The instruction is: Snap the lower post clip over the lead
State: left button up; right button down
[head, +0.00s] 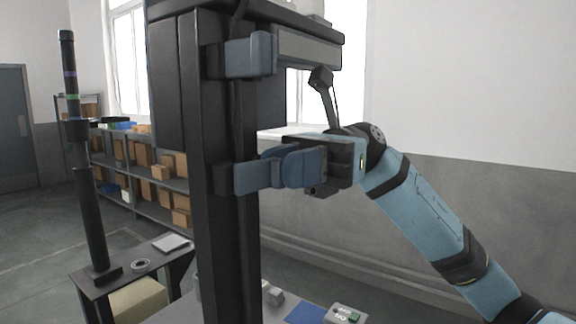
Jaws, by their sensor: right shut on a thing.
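A dark upright post (205,130) stands in the middle of the head view. A dark lead (238,110) runs down along its front right side. The lower post clip (250,177) is a blue-grey band at the post, reaching right to my right gripper (295,167). My right gripper is shut on the clip's right part, and its fingers hide that end. I cannot tell whether the clip is snapped over the lead. A similar upper clip (250,56) sits higher on the post, across the lead. My left gripper is not in view.
A thin black pole (92,220) stands on a small dark table (130,270) at the left. Shelves with several boxes (160,172) line the back. A bench below holds a grey box with buttons (345,314) and a blue mat (305,314).

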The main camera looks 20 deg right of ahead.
dwell(0.5)
jog(key=c, duration=1.2)
grip_release()
jog(key=shift+o, duration=0.3)
jog(key=shift+s+d, duration=0.1)
jog(key=shift+s, duration=0.1)
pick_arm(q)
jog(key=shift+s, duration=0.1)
pick_arm(e)
jog(key=shift+w, duration=0.1)
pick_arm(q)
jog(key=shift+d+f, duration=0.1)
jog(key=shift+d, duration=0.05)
pick_arm(e)
jog(key=shift+w+d+r, duration=0.1)
